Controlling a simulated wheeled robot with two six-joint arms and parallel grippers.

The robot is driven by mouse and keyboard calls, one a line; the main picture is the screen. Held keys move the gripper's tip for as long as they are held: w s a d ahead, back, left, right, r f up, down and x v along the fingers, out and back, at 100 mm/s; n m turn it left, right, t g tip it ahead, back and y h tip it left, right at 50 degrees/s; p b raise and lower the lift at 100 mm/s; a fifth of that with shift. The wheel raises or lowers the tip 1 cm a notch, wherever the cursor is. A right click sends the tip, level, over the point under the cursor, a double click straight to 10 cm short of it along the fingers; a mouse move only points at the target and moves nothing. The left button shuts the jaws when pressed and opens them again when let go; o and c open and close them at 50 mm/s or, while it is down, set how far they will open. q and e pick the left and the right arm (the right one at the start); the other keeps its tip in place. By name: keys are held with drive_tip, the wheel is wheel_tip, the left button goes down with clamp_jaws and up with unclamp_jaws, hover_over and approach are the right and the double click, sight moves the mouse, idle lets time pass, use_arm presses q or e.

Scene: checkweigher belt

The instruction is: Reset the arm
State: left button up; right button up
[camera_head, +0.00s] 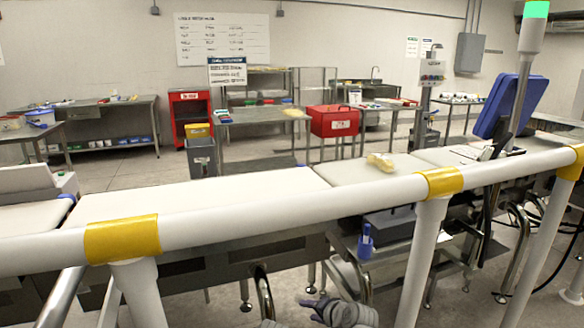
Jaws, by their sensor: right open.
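My right gripper (312,304) shows at the bottom edge, right of the middle. It is low, on the near side of the white rail (330,200). Its dark jaws are small in the picture; they are open, and I see nothing held between them. My grey right wrist (348,314) is cut off by the bottom edge. My left gripper is not in view.
The rail, with yellow bands (122,238), crosses the whole view on white posts (420,262). Behind it run white belts (200,196), with yellowish packs (380,162) on one. A blue-backed screen (493,105) stands at right. Workbenches and a red box (333,121) are farther back.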

drive_tip(key=s+d+f+n+g+h, duration=0.5)
drive_tip(key=s+d+f+n+g, duration=0.25)
drive_tip(key=s+d, duration=0.45)
drive_tip(key=s+a+n+g+h, duration=0.2)
drive_tip(key=s+a+n, duration=0.2)
drive_tip(key=s+a, duration=0.6)
wheel_tip(320, 180, up, 27)
drive_tip(key=w+a+p, duration=0.1)
drive_tip(key=w+p, duration=0.1)
drive_tip(key=p, duration=2.5)
drive_tip(key=shift+a+p, duration=0.25)
drive_tip(key=shift+p, duration=0.15)
